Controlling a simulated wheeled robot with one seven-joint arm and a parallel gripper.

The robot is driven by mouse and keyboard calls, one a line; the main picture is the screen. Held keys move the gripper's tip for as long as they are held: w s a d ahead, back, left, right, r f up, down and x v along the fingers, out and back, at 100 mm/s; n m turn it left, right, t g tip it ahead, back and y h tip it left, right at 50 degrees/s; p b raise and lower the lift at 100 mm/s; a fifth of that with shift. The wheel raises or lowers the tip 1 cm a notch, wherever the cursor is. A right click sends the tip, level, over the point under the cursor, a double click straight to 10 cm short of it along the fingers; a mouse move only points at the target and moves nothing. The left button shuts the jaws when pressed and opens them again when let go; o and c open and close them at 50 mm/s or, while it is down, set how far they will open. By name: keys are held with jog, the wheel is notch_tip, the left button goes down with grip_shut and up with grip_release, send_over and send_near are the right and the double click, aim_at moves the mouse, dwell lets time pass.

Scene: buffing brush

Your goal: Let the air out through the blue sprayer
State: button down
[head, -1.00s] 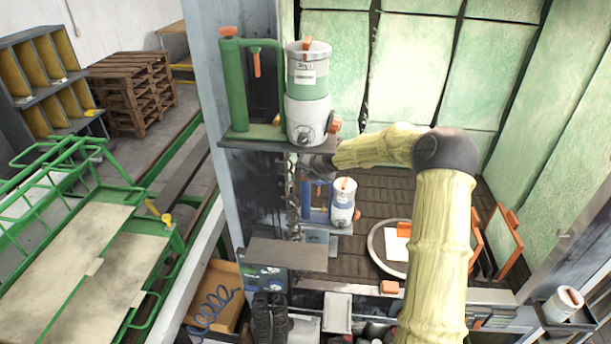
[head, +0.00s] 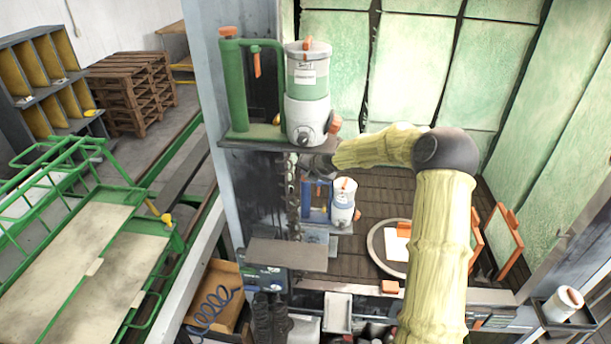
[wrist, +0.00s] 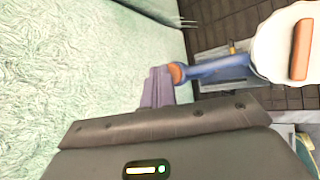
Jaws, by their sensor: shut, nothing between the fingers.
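The blue sprayer (head: 318,214) stands on a low shelf in the middle of the head view, with its blue body left of a white cup (head: 343,204). In the wrist view, its blue part (wrist: 217,69) runs left from the white cup to an orange end (wrist: 177,73). My gripper (wrist: 160,73) is shut and empty, with its purple-grey fingertips right beside this orange end. I cannot tell whether they touch. In the head view, the fingers are not clearly visible under the upper shelf.
A green sprayer (head: 238,95) with a white and green cup (head: 307,100) stands on the shelf above. A bare grey shelf (head: 287,254) lies below. A round plate (head: 376,245) and orange-edged panels (head: 505,240) are to the right.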

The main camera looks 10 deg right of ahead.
jog(key=shift+r+p, duration=0.95)
jog(key=shift+p, duration=0.2)
jog(key=shift+r+p, duration=0.35)
jog(key=shift+r, duration=2.15)
jog(key=shift+w+f, duration=0.1)
